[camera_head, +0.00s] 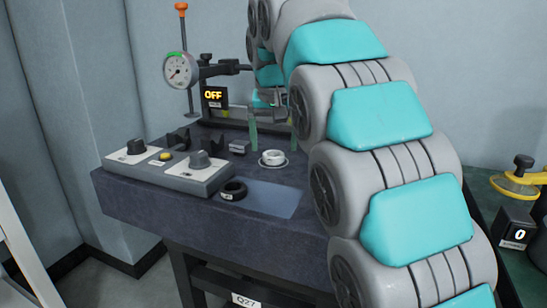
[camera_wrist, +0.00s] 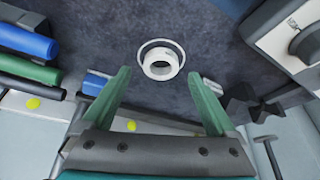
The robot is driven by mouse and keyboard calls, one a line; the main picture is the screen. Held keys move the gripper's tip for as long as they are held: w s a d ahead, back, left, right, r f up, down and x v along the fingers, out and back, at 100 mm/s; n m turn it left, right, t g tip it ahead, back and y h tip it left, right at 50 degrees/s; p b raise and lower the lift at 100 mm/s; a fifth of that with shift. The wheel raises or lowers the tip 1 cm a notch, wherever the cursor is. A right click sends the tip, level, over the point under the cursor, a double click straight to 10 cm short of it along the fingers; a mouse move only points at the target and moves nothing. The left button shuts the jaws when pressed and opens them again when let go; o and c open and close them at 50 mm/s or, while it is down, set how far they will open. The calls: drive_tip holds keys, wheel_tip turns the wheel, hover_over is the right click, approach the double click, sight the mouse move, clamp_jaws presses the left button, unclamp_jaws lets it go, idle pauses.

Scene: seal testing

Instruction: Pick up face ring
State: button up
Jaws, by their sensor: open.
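A small white ring (camera_head: 272,161) sits within a thin pale circle on the dark bench top (camera_head: 215,222). In the wrist view the white ring (camera_wrist: 161,54) lies beyond the fingertips, roughly centred between them and apart from both. A black ring (camera_head: 233,188) with a small white label lies near the bench's front edge. I cannot tell from the look alone which one is the face ring. My gripper (camera_head: 273,132) is open and empty behind the white ring in the head view. Its green fingers (camera_wrist: 160,80) are spread wide in the wrist view.
A control box with knobs (camera_head: 184,175) stands on the bench's left. A dial gauge (camera_head: 180,70) on a stand and a display reading OFF (camera_head: 215,97) are behind. A bluish patch (camera_head: 268,197) near the front is bare. A green bench (camera_head: 508,185) stands right.

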drive_tip(key=shift+x, duration=1.45)
drive_tip(key=shift+a, duration=0.1)
clamp_jaws()
drive_tip(key=shift+r, duration=0.15)
